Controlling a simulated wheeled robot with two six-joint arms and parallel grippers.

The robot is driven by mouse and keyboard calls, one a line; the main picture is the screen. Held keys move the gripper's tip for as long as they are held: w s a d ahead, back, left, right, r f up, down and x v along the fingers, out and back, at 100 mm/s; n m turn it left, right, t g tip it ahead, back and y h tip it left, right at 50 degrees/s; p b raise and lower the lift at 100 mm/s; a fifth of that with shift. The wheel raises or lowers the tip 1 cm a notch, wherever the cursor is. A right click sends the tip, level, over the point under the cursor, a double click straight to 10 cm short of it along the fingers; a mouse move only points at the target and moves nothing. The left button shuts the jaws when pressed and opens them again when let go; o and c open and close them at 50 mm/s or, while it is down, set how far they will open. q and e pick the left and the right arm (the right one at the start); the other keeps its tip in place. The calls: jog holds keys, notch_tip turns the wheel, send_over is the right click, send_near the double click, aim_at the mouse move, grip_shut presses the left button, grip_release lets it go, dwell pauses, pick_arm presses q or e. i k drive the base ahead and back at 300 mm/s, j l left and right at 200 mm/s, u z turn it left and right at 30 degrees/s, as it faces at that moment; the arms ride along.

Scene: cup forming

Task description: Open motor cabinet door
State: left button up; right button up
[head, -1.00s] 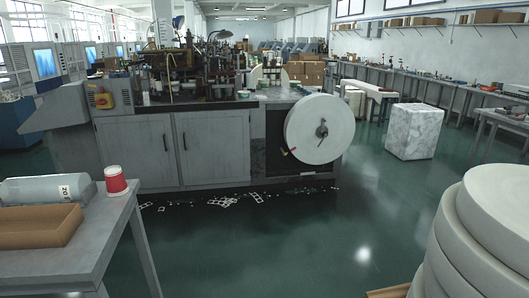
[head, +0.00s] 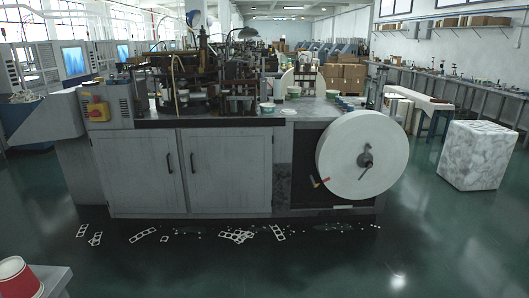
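The cup forming machine stands ahead in the head view, with a grey cabinet below its worktop. The cabinet has a left door (head: 143,172) and a right door (head: 230,168), both shut. Each has a dark vertical handle, the left one (head: 169,163) and the right one (head: 193,162), close to the seam between the doors. Which of them is the motor cabinet door I cannot tell. Neither of my grippers shows in the view.
A large white paper roll (head: 362,155) is mounted right of the doors. Flat paper scraps (head: 237,236) lie on the floor before the cabinet. A table corner with a red cup (head: 18,277) is at lower left. A white block (head: 476,155) stands at right.

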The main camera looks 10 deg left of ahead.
aim_at(140, 170)
jog(key=i+u, duration=0.35)
jog(key=i, duration=1.3)
jog(key=l, duration=0.1)
